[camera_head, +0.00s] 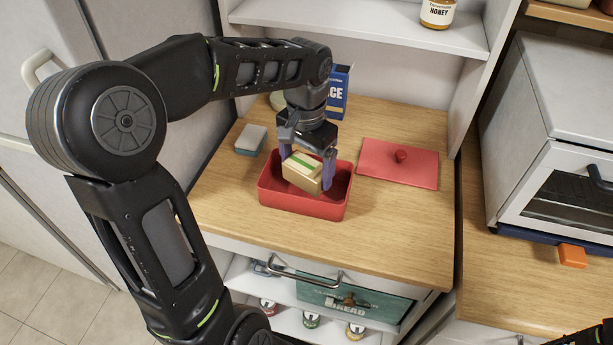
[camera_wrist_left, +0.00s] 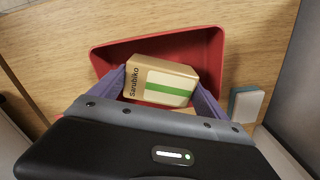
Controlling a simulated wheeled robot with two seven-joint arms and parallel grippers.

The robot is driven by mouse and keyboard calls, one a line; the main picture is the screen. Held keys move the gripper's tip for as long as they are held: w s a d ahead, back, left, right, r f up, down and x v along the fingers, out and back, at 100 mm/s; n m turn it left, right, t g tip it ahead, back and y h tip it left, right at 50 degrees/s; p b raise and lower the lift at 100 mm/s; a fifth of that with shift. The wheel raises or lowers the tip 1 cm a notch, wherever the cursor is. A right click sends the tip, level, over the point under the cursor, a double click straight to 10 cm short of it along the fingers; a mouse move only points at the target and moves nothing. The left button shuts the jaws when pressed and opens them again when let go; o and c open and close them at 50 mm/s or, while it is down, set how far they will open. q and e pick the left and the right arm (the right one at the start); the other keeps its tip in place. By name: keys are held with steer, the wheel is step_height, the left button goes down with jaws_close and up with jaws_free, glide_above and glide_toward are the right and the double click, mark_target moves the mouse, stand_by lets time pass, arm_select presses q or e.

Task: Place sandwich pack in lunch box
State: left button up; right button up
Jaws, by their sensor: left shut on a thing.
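The sandwich pack (camera_head: 303,171) is a tan box with a green stripe. My left gripper (camera_head: 307,172) is shut on it, a purple finger on each side. The pack is over the open red lunch box (camera_head: 300,205), partly within its rim in the head view. I cannot tell if it touches the floor of the box. In the left wrist view the pack (camera_wrist_left: 162,82) sits between the fingers (camera_wrist_left: 160,88), tilted against the lunch box (camera_wrist_left: 217,50) walls.
A grey and teal sponge (camera_head: 251,140) lies left of the lunch box; it also shows in the left wrist view (camera_wrist_left: 247,104). A blue box (camera_head: 339,92) stands behind my wrist. A toaster oven (camera_head: 560,150) stands at the right. The counter front is clear.

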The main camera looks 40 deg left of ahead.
mark_target(306, 179)
arm_select(q)
steer(key=shift+f, duration=1.8)
steer(key=shift+f, duration=0.1)
steer(key=shift+f, duration=0.15)
steer(key=o, duration=1.4)
steer(key=shift+c, duration=0.2)
step_height(306, 179, up, 12)
steer(key=shift+r, duration=0.25)
